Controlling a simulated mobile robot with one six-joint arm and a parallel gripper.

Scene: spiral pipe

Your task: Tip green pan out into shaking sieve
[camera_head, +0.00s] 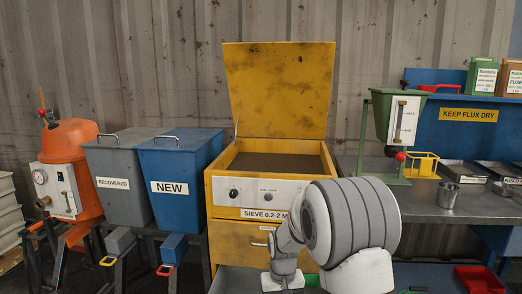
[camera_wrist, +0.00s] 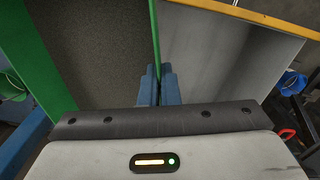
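The shaking sieve is a yellow box (camera_head: 222,215) with its lid (camera_head: 280,90) raised and a dark mesh bed (camera_head: 277,165) in its open top. In the wrist view, the green pan (camera_wrist: 155,35) shows a green wall, with a dark grainy bed inside it at left. The blue fingers of my gripper (camera_wrist: 158,88) stand close together on either side of that wall and look shut on it. In the head view my arm reaches down in front of the sieve. Only a bit of green (camera_head: 312,281) shows low beside my wrist; the fingertips are hidden there.
A grey RECOVERED bin (camera_head: 112,160) and blue NEW bin (camera_head: 180,155) stand left of the sieve. A green hopper (camera_head: 396,120) and metal cup (camera_head: 447,195) stand on the right bench. In the wrist view, a grey surface with a yellow edge (camera_wrist: 250,18) lies right of the pan.

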